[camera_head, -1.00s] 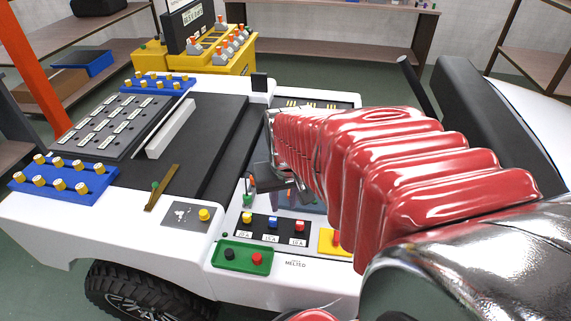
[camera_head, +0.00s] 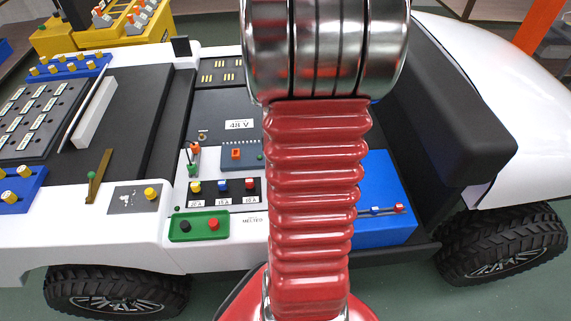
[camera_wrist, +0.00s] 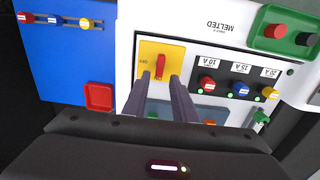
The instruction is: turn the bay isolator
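The bay isolator shows in the wrist view as a red handle (camera_wrist: 160,66) on a yellow plate (camera_wrist: 148,49), with "OFF" lettering by its lower left. The handle points up and down in that picture. My gripper (camera_wrist: 161,77) is open, its two dark fingertips on either side of the handle's lower end in the picture. I see gaps beside the handle, and the fingers do not look closed on it. How far the tips are from the plate I cannot tell. In the head view my red-sleeved arm hides the isolator and the gripper.
Beside the isolator is a panel with yellow, blue and red fuse knobs (camera_wrist: 240,90). A green tray (camera_wrist: 286,31) with red and black buttons lies beyond. A blue box (camera_head: 383,232) with small sliding knobs is on the other side. A black seat (camera_head: 440,110) stands to the right.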

